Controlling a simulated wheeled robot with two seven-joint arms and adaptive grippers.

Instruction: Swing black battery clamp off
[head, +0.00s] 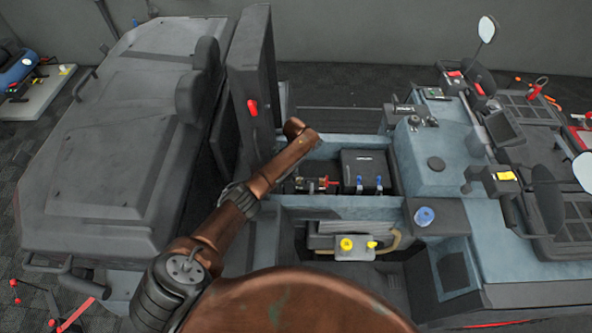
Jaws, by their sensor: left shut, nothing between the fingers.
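A black box that looks like the battery (362,165) sits in the open blue-grey bay right of my left arm. Two small blue parts stand at its front edge. I cannot clearly make out the black battery clamp. My left arm reaches in from the lower left, and its wrist bends over the left part of the bay. My left gripper (301,184) is mostly hidden below the wrist, beside a small red part (329,183), and is shut and empty. I cannot tell whether it touches anything. My right gripper is not in view.
A raised dark panel (250,90) with a red handle stands left of the bay. A large grey hood (105,130) lies farther left. A unit with yellow caps (354,247) sits in front of the bay. Consoles and mirrors crowd the right side.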

